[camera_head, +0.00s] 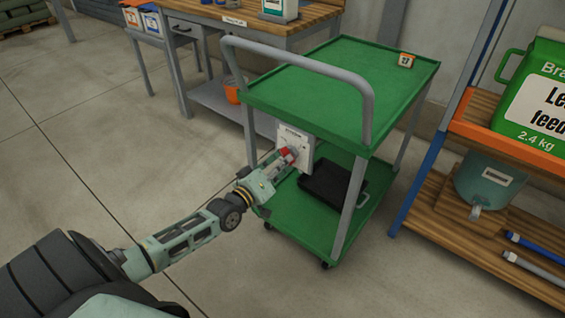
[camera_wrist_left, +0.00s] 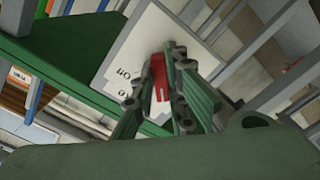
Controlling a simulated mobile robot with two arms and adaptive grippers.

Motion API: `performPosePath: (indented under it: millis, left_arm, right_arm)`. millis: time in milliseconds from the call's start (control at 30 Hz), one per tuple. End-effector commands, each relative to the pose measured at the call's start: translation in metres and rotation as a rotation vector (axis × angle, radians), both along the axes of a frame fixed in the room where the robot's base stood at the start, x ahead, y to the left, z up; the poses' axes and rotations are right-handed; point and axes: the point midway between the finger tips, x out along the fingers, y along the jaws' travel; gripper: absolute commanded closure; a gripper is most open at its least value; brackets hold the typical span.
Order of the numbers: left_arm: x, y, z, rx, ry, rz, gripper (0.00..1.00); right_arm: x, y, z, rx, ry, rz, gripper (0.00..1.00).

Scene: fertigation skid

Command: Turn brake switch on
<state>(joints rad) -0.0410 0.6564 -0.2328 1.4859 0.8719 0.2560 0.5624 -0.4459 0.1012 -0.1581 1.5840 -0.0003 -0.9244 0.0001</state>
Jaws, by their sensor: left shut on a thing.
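The brake switch is a red lever (camera_head: 284,152) on a white panel (camera_head: 304,139) fixed to the near end of a green cart (camera_head: 312,95). My left gripper (camera_head: 283,158) reaches in from the left and is shut on the red lever. In the left wrist view the red lever (camera_wrist_left: 159,78) stands between the two fingers of the left gripper (camera_wrist_left: 162,85). Part of the lettering on the white panel (camera_wrist_left: 130,55) shows there, and the fingers hide the rest. My right gripper is not in view.
The cart has a grey push handle (camera_head: 362,115) above the panel and a black tray (camera_head: 330,187) on its lower shelf. A wooden shelf (camera_head: 500,135) with a green container (camera_head: 530,100) stands at the right. A workbench (camera_head: 290,28) stands behind. The floor at the left is clear.

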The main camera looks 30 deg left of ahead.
Motion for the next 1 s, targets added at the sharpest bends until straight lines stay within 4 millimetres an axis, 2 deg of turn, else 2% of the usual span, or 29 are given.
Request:
performPosePath:
  millis: [500, 533, 733, 1000]
  left_arm:
    - [-0.0004, -0.0005, -0.0013, -0.023, 0.005, -0.001, 1.00]
    - [-0.0004, -0.0005, -0.0013, -0.023, 0.005, -0.001, 0.87]
    - [-0.0003, -0.0004, -0.0009, -0.022, 0.004, -0.001, 0.69]
    - [-0.0001, -0.0002, -0.0002, -0.021, 0.002, -0.001, 0.69]
  right_arm:
    - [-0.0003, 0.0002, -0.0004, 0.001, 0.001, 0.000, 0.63]
    - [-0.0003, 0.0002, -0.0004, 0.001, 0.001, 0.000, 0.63]
    - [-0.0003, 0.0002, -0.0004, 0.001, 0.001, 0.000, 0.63]
    - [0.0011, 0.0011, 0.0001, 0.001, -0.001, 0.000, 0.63]
